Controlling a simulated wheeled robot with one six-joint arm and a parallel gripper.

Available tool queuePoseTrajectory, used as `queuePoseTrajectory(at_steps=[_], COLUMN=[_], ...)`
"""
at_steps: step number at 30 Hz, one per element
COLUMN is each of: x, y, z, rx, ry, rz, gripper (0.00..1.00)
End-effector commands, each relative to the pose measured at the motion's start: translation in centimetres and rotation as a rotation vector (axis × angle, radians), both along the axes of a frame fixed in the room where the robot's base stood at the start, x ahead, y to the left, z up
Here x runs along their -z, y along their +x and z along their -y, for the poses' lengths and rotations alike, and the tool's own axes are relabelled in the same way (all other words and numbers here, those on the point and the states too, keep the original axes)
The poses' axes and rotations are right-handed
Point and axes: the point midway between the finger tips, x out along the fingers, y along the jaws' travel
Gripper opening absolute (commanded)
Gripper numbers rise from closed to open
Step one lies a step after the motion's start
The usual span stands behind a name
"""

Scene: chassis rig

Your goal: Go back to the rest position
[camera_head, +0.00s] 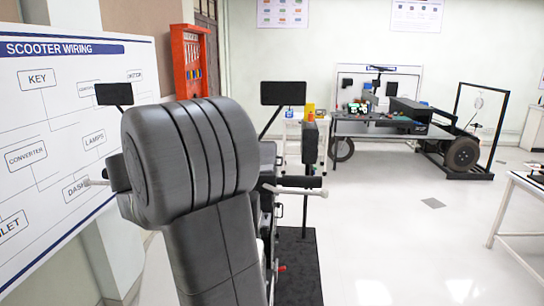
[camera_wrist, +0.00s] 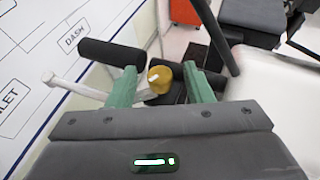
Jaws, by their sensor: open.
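In the wrist view my gripper (camera_wrist: 160,70) shows two green fingers standing apart. A round yellow knob with a white mark (camera_wrist: 160,78) shows in the gap between them, with space on both sides. I cannot tell how far beyond the fingertips it lies. A dark handlebar grip (camera_wrist: 110,53) and a pale lever (camera_wrist: 75,86) lie to the left of the fingers. In the head view my own arm fills the middle and hides my gripper and much of the scooter (camera_head: 297,185).
Scooter mirrors (camera_head: 284,93) rise on both sides of my arm. A wiring board (camera_head: 60,150) stands close on the left, with a red cabinet (camera_head: 190,62) behind. A workbench (camera_head: 390,128) and a wheeled chassis (camera_head: 462,155) stand at the back.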

Motion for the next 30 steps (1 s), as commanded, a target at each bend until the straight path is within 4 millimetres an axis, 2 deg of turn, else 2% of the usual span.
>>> queuePoseTrajectory(at_steps=[30], x=[-0.3], y=[0.2], z=[1.05], rx=[-0.51], ry=[-0.001], rz=[0.003], gripper=[0.46])
